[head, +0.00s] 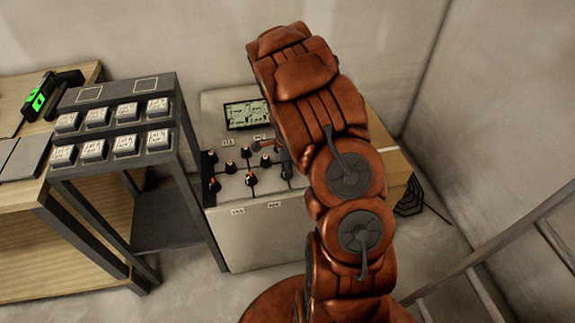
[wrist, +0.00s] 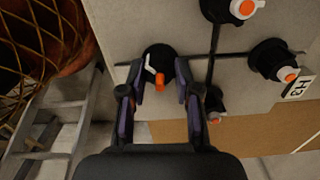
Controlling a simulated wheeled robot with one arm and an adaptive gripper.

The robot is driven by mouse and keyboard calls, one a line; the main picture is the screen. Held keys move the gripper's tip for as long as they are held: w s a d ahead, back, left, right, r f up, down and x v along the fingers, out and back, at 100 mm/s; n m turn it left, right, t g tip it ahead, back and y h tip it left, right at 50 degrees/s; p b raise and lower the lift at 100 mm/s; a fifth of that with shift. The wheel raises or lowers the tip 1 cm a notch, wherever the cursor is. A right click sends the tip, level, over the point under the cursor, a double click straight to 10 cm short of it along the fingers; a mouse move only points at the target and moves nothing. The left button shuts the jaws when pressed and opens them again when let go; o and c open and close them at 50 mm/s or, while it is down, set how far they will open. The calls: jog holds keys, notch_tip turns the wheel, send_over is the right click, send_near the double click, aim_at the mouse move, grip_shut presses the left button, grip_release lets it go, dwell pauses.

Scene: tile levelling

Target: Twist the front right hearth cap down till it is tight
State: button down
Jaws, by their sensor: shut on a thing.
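The front right hearth cap (wrist: 155,55) is black with a white arm and an orange stem. In the wrist view it sits on a dark joint of the pale slab, between the two fingers of my gripper (wrist: 160,77), which is shut on it. The fingers hide part of its sides. I cannot tell how tight it is. In the head view the pale hearth slab (head: 250,235) stands in the middle. My gripper (head: 286,165) is at its front right, and my arm hides much of that side.
Several other caps stand close by, one at the right (wrist: 270,58) and one at the lower right (wrist: 214,103) in the wrist view. A dark rack (head: 190,150) with labelled boxes stands left of the slab. A ladder (head: 480,275) is at the right.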

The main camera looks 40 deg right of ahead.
jog(key=shift+s+m, duration=0.15)
jog(key=shift+m, duration=0.55)
jog(key=c, duration=0.8)
grip_release()
notch_tip(320, 180, up, 12)
dwell(0.7)
jog(key=shift+a, duration=0.1)
